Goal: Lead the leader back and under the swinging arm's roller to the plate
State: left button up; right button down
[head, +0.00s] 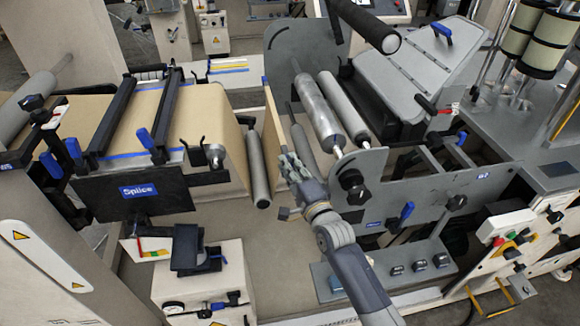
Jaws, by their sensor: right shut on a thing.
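The leader is a brown kraft sheet (271,132) standing as a narrow upright band in the middle of the head view. My right gripper (291,168) is at its lower end, shut on the leader; the fingertips are small and the exact grip is hard to see. A grey roller (257,168) hangs left of the gripper, apart from it. Which roller belongs to the swinging arm, I cannot tell for sure. The splice table (205,105), with kraft over its top and right side, is at left; it may bear the plate. My left gripper is not in view.
Two black bars (112,112) with blue handles cross the splice table. Grey metal rollers (318,112) and a side plate (420,190) stand close right of my gripper. A cream box (205,285) stands in front.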

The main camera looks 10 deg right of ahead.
notch_tip(320, 180, up, 14)
jog(key=p, duration=1.2)
jog(key=shift+r, duration=0.15)
jog(key=shift+d+r+p, duration=0.15)
jog(key=shift+d+r, duration=0.05)
jog(key=shift+r, duration=0.6)
jog(key=shift+d+r+p, duration=0.1)
jog(key=shift+d+r, duration=0.15)
jog(key=shift+r, duration=0.55)
jog(key=shift+d+r+p, duration=0.15)
jog(key=shift+d+r, duration=0.05)
jog(key=shift+r, duration=0.6)
